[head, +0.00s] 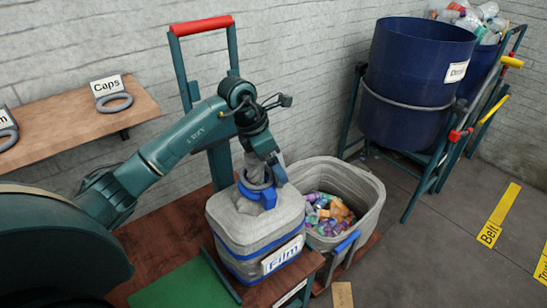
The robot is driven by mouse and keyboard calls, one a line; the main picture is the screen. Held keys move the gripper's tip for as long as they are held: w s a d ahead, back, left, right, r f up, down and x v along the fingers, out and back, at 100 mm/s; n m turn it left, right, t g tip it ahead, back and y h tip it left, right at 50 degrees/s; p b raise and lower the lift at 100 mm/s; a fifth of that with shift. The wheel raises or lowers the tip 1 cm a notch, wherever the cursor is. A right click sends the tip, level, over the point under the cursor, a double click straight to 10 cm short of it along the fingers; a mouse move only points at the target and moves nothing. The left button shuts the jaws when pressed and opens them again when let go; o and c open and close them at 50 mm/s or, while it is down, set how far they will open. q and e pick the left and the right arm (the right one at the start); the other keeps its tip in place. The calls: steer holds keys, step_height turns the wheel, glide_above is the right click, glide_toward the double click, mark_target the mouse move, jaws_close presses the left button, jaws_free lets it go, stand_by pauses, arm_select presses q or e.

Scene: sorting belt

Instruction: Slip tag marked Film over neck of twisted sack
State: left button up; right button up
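The grey sack (235,222) sits in the low stand, with a blue band round it and a Film label (282,255) on its front. Its neck, with blue parts (262,195) round it, is at the top and partly hidden. My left gripper (264,175) points down right at the neck; a dark grey ring-like shape shows between the fingers, and I cannot tell whether they grip it. A ring tag (7,130) whose cut-off label ends in "m" lies on the shelf at the left edge. My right gripper is not in view.
A Caps ring tag (114,102) lies on the wooden shelf (85,125). A grey bin (366,205) of colourful caps stands right of the sack. A red-handled trolley frame (202,26) rises behind it. A blue drum (410,70) stands back right.

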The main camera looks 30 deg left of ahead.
arm_select(q)
steer(key=v, duration=1.3)
steer(key=shift+r, duration=0.1)
